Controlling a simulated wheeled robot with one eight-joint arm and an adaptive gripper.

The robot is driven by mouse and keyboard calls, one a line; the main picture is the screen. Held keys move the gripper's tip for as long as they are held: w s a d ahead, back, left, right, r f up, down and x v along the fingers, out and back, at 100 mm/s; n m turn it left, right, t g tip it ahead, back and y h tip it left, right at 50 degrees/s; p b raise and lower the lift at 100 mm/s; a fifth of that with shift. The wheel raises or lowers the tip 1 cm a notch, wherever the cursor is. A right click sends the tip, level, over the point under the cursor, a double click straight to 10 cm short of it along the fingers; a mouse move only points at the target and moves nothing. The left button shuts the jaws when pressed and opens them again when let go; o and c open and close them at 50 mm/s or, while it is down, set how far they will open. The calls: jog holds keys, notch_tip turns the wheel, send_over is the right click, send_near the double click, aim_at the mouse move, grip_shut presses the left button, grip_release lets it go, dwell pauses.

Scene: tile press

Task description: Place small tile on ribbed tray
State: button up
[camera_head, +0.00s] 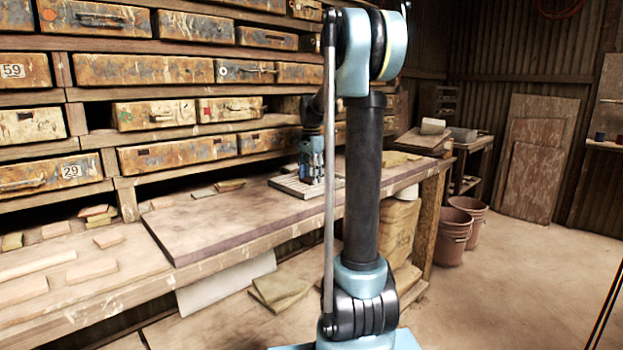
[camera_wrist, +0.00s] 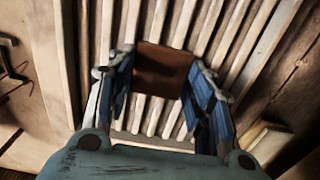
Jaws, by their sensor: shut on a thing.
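The small tile (camera_wrist: 163,71) is a flat, dark brown square in the wrist view. My gripper (camera_wrist: 161,78) is shut on it, with one blue finger at each side. Behind the tile are the pale slats of the ribbed tray (camera_wrist: 226,38). I cannot tell whether the tile touches the slats or is just above them. In the head view my gripper (camera_head: 312,170) points down over the ribbed tray (camera_head: 287,186) on the bench. The tile is too small or hidden to make out there, and my arm covers the tray's right part.
The long wooden bench (camera_head: 90,290) has a dark board (camera_head: 215,218) left of the tray and several loose tiles at its left end. Drawers (camera_head: 140,70) rise behind. A dark hook-like thing (camera_wrist: 14,62) lies left of the tray in the wrist view. Buckets (camera_head: 455,235) stand on the floor.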

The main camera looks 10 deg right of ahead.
jog(key=shift+f, duration=0.15)
jog(key=o, duration=1.1)
notch_tip(320, 180, up, 12)
jog(key=shift+r, duration=0.15)
